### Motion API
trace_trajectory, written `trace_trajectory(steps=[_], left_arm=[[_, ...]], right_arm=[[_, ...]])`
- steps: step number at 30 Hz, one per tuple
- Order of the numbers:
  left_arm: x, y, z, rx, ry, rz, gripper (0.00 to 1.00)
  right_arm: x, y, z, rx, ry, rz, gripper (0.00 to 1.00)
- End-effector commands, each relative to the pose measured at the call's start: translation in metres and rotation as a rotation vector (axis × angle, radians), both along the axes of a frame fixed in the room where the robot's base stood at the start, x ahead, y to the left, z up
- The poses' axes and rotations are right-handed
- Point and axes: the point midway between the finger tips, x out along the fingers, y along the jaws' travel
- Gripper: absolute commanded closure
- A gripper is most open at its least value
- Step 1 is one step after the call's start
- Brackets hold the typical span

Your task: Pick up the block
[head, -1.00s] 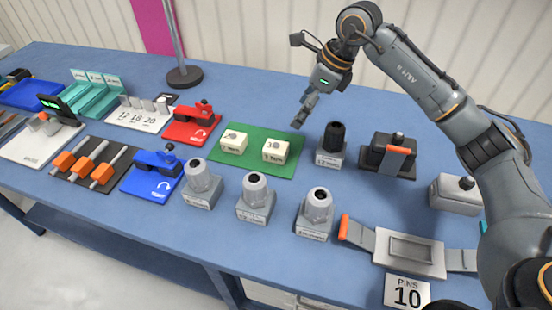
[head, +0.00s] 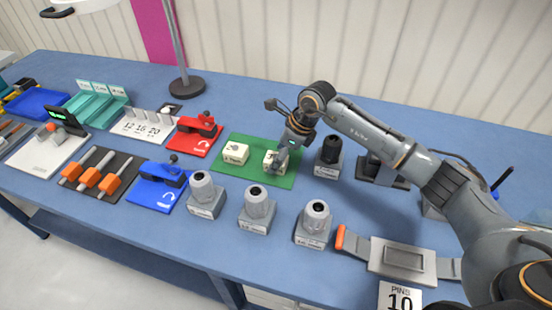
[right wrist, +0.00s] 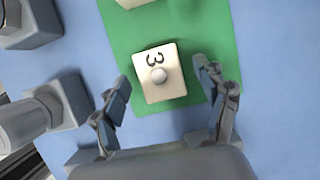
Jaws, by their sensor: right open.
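Two cream blocks stand on a green mat (head: 228,168). The left block (head: 235,153) is clear of my arm. The right block (head: 270,157) is partly hidden by my right gripper (head: 280,160) in the head view. In the right wrist view this block (right wrist: 167,88) shows a "3" and a round grey knob on top. My right gripper (right wrist: 168,98) is open and empty, one finger on each side of the block's near end, with a gap on both sides. Its height above the block is hard to tell. My left gripper is not in view.
Grey connectors on square bases stand in front of the mat, such as this one (head: 257,207). A black-topped connector (head: 330,152) stands close right of it. Red (head: 196,135) and blue (head: 160,185) tools lie to the left. Bare blue table (head: 240,112) lies behind the mat.

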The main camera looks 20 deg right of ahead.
Motion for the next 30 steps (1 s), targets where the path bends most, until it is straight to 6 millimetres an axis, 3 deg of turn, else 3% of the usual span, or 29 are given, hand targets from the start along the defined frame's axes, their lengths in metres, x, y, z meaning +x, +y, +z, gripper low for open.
trace_trajectory(steps=[8,17,30], left_arm=[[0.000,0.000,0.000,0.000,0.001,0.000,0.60],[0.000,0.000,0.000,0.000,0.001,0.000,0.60],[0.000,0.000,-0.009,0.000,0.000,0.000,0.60]], right_arm=[[0.001,0.001,-0.003,0.000,0.000,0.001,0.28],[0.001,0.001,-0.003,-0.001,-0.001,0.001,0.90],[0.002,0.000,0.008,-0.001,-0.006,0.001,0.90]])
